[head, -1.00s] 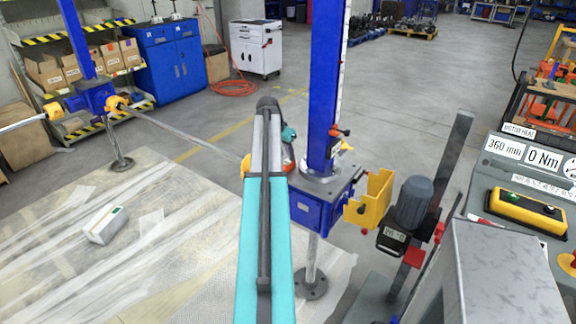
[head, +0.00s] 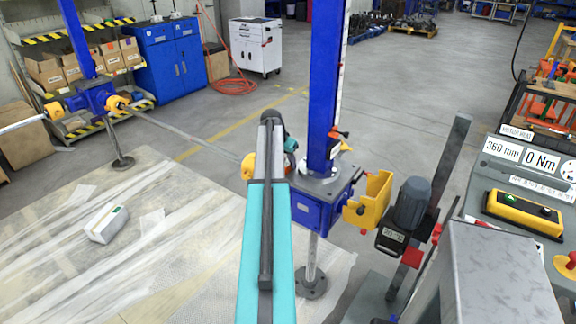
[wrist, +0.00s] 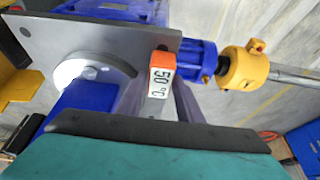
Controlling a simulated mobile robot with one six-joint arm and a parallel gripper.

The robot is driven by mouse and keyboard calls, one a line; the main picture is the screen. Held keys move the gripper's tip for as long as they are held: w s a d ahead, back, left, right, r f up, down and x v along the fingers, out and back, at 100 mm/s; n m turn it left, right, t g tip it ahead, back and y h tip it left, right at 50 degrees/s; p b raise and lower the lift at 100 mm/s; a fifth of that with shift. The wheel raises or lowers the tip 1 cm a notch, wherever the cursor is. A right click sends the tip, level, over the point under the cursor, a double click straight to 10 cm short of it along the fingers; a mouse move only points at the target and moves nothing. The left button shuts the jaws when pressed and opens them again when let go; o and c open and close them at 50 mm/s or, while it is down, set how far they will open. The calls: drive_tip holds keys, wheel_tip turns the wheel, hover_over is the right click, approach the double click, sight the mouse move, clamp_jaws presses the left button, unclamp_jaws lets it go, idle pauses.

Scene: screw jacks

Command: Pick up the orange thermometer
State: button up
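The orange thermometer (wrist: 162,80) shows in the wrist view as a small orange block with a white label reading "50 °C". It lies at the edge of a grey metal plate (wrist: 110,45), beside a blue cylinder. I cannot pick it out surely in the head view. My teal arm (head: 267,220) reaches forward to the left of the blue jack column. A teal part of mine with a dark edge (wrist: 160,135) fills the bottom of the wrist view, apart from the thermometer in the picture.
The blue column (head: 326,90) stands close right of my arm. A yellow holder (head: 369,198) and a grey motor (head: 412,203) are further right. A yellow coupling (wrist: 243,66) and shaft lie right in the wrist view. A white box (head: 106,223) sits on the left sheeting.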

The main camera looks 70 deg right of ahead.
drive_tip(key=shift+s+d+f, duration=0.1)
drive_tip(key=shift+d+f, duration=0.05)
drive_tip(key=shift+f, duration=0.25)
clamp_jaws()
drive_tip(key=shift+r, duration=0.2)
idle(0.3)
drive_tip(key=shift+r+b, duration=0.55)
drive_tip(key=shift+r, duration=0.55)
drive_tip(key=shift+s+a+r, duration=0.1)
drive_tip(key=shift+a+r, duration=0.25)
drive_tip(key=shift+r, duration=0.1)
drive_tip(key=s+a+b, duration=0.2)
drive_tip(key=a, duration=0.5)
drive_tip(key=s+a+r+b, duration=0.1)
drive_tip(key=s+a, duration=0.2)
drive_tip(key=a, duration=0.4)
drive_tip(key=shift+s+r+b, duration=0.25)
drive_tip(key=shift+s+b, duration=0.05)
drive_tip(key=shift+b, duration=0.1)
drive_tip(key=shift+a, duration=0.1)
